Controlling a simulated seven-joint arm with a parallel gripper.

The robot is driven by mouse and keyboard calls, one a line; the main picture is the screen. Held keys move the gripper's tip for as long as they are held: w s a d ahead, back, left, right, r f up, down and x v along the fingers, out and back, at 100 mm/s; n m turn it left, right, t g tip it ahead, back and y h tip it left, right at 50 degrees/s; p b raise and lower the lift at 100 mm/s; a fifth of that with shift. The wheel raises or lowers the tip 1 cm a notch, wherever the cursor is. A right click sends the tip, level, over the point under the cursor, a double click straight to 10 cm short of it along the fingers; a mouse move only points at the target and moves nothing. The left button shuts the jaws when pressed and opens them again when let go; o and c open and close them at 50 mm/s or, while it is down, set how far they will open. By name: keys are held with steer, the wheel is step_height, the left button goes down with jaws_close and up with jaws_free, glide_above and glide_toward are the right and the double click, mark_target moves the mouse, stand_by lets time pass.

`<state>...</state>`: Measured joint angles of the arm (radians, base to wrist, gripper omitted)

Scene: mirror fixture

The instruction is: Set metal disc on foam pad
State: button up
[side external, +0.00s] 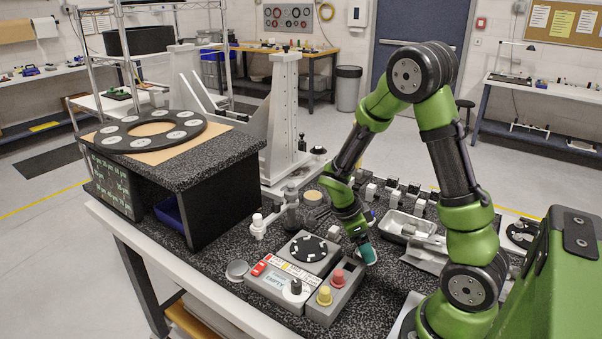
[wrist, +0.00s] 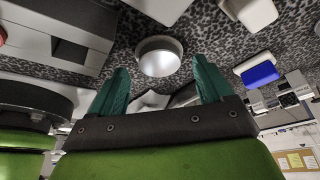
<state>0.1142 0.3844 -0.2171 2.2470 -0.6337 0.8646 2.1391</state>
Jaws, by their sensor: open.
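My gripper (side external: 367,254) hangs low over the speckled table, right beside the grey button box. In the wrist view my gripper (wrist: 162,75) shows two teal fingers spread apart, with nothing held. A round silvery piece (wrist: 159,56), which looks like the metal disc, rests on the speckled surface beyond and between the fingertips. It cannot be made out near my gripper in the side view. Another round silvery piece (side external: 237,270) lies left of the control box. A tan round pad (side external: 313,197), possibly the foam pad, lies farther back on the table.
The control box (side external: 275,282) and the button box (side external: 333,292) with red and yellow buttons stand close to my gripper. A metal tray (side external: 408,228) is to the right. Several small blocks stand behind. A blue-faced block (wrist: 260,73) shows right of the fingers.

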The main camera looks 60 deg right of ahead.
steer(key=v, duration=1)
steer(key=s+a+r+n+t+y, duration=0.2)
steer(key=a+r+n+t, duration=0.3)
steer(key=n, duration=0.6)
steer(key=s+a+r+n+t+y, duration=0.2)
steer(key=a+r+n+t, duration=0.3)
steer(key=a+r+n, duration=0.3)
steer(key=a+n+y, duration=0.1)
steer(key=a+n, duration=0.1)
steer(key=n, duration=0.2)
steer(key=shift+a, duration=0.35)
